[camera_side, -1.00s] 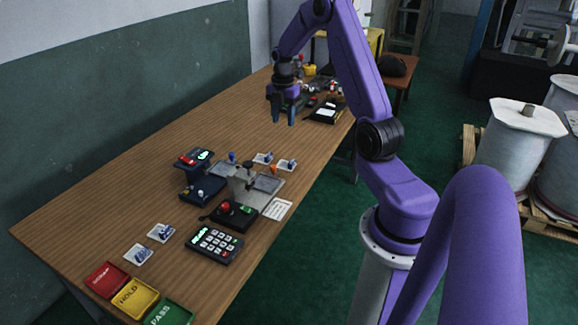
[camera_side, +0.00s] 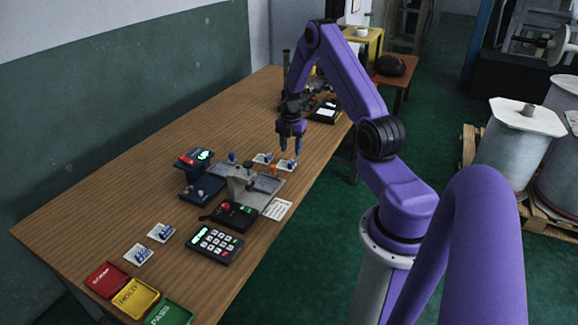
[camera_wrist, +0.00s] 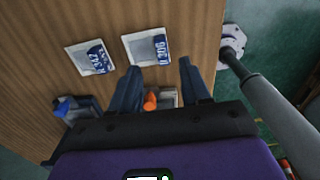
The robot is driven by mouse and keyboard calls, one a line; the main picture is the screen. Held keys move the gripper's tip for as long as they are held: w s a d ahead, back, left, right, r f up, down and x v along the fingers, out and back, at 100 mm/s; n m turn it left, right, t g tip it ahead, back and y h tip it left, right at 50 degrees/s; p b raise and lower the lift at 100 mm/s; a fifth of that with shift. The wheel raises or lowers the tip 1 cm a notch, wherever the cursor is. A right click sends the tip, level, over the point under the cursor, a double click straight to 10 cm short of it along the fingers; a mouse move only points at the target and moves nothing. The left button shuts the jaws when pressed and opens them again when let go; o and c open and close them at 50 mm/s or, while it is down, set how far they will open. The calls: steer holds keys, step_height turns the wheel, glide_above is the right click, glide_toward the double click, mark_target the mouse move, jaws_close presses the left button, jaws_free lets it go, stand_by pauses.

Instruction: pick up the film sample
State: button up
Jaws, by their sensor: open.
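Several film samples show as small white squares with blue tags. Two lie at the far end of the fixture: one sample (camera_side: 263,158) on the left and one (camera_side: 287,166) on the right. In the wrist view they are a sample tagged 342 (camera_wrist: 88,60) and a sample tagged 306 (camera_wrist: 143,50). Two more, a sample (camera_side: 161,233) and a sample (camera_side: 138,254), lie near the coloured trays. My gripper (camera_side: 290,148) is open and empty, pointing down above the right far sample. Its fingers (camera_wrist: 159,68) show near the 306 sample, apart from it.
The grey metal fixture (camera_side: 240,180) with an orange knob (camera_wrist: 150,101) is close to my gripper. A dark blue device (camera_side: 200,180), a keypad (camera_side: 214,243) and red, yellow and green trays (camera_side: 135,297) stand nearer. The wooden table (camera_side: 130,180) is clear at left.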

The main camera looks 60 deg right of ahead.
mark_target(292, 161)
steer(key=shift+s+f, duration=0.15)
steer(key=shift+f, duration=2.6)
jaws_close()
